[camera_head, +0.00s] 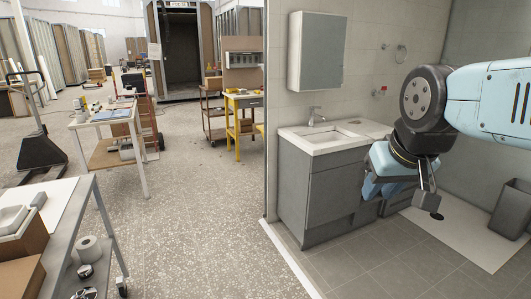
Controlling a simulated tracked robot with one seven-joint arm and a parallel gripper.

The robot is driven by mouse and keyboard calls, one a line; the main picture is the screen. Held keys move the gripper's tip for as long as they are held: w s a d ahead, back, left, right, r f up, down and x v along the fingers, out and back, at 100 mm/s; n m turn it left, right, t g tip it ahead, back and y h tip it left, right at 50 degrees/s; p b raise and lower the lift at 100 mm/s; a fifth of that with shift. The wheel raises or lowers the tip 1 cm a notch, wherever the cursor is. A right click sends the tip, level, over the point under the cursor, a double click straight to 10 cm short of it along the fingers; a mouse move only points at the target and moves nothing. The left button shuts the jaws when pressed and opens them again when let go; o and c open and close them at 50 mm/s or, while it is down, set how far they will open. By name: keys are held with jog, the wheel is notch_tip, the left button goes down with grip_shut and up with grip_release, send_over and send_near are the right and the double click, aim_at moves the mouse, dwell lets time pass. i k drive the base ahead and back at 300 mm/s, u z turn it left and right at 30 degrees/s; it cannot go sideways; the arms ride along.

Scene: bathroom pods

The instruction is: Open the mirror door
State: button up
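The mirror cabinet (294,50) hangs on the tiled wall above the washbasin. Its mirror door (323,54) is a flat grey panel facing the room, and it looks shut. No handle can be made out on it. My arm reaches in from the right edge, and my gripper (430,205) hangs low at its end, in front of the vanity's right side. It is below and to the right of the mirror door, well apart from it. No held thing shows.
A grey vanity (312,195) with a white basin (335,134) and tap (316,116) stands below the cabinet. A grey bin (511,209) stands far right. A cluttered cart (75,225) is at left. Speckled floor between is clear.

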aim_at(323, 38)
jog(key=i, duration=2.3)
jog(key=z, duration=0.9)
jog(key=i, duration=0.8)
jog(key=z, duration=0.35)
